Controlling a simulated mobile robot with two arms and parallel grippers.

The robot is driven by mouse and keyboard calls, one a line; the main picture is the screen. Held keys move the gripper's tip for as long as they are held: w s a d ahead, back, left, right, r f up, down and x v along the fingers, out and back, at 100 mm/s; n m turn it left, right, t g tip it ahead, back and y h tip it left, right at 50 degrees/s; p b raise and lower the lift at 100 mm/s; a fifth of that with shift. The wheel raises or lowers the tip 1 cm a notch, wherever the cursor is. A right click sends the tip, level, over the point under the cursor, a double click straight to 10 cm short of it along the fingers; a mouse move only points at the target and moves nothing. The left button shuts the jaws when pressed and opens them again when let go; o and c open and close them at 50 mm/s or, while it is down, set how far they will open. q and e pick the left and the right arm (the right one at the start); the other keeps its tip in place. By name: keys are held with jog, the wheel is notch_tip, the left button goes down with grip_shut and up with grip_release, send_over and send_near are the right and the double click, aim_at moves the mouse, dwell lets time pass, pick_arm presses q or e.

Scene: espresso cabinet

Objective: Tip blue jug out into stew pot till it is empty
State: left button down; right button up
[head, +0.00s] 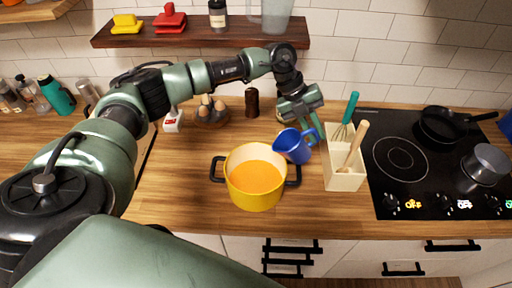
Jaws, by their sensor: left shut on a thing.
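The blue jug (293,147) is tilted, with its mouth toward the left, above the right rim of the stew pot. Its inside is hard to see, so I cannot tell how much it holds. The yellow stew pot (254,203) stands on the wooden counter, with black handles on both sides and orange liquid inside. My left gripper (312,126) is shut on the jug, at its handle side, above and to the right of the pot. My right gripper is not in view.
A cream utensil holder (343,172) with a whisk and wooden tool stands just right of the jug. The black hob (400,190) with a pan and small pot is further right. Counter left of the pot is clear.

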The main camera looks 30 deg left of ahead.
pick_arm(q)
jog(key=shift+w+d+f+g+y, duration=0.3)
jog(key=shift+w+d, duration=0.15)
jog(key=w+d+f+n+g+y+b, duration=0.1)
jog(key=w+d+f+g+y+b, duration=0.2)
jog(key=b, duration=0.6)
jog(key=shift+w+d+f+g+y, duration=0.1)
jog(key=shift+w+f+g+y, duration=0.1)
jog(key=shift+w+g+y, duration=0.15)
